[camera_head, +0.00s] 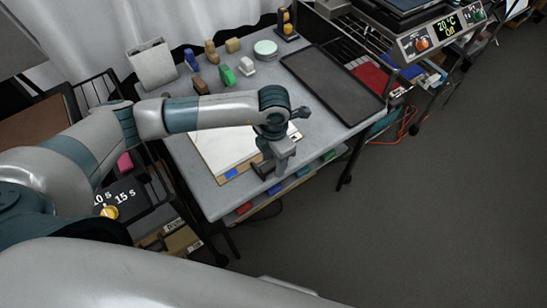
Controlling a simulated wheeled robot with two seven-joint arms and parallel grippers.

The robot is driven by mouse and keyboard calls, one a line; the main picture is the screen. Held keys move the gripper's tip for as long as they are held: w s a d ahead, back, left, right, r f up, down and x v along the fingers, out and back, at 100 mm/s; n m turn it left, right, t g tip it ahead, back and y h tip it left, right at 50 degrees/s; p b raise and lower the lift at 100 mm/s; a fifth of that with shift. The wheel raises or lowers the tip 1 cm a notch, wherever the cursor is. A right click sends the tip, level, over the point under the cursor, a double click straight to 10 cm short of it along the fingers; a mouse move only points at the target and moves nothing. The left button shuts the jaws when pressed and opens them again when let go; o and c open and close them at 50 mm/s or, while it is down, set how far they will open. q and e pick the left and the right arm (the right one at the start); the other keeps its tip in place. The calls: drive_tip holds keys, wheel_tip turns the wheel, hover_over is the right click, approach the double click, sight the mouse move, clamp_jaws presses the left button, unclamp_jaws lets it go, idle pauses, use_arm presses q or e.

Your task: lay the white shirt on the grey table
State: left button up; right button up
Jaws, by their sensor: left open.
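The grey table (215,195) stands in the middle of the view. A flat white sheet-like thing (222,146) lies on a tan-edged board on its near half, with a small blue patch at its near edge. I cannot make out a shirt shape in it, and no other white shirt is recognisable. My left arm reaches across the table and hides part of the sheet. My left gripper (273,170) is open, pointing down by the sheet's right end near the table's front edge. Nothing shows between its fingers. My right gripper is out of view.
Several small coloured blocks, including a green one (227,76), stand at the table's back. A round pale green-topped thing (265,48) and a dark tray (331,85) lie to the right. A control panel reading 20 °C (445,30) is at upper right. Floor at right is clear.

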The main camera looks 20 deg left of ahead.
use_arm(q)
wheel_tip(320, 180, up, 17)
drive_tip(key=b, duration=0.4)
drive_tip(key=shift+r, duration=0.2)
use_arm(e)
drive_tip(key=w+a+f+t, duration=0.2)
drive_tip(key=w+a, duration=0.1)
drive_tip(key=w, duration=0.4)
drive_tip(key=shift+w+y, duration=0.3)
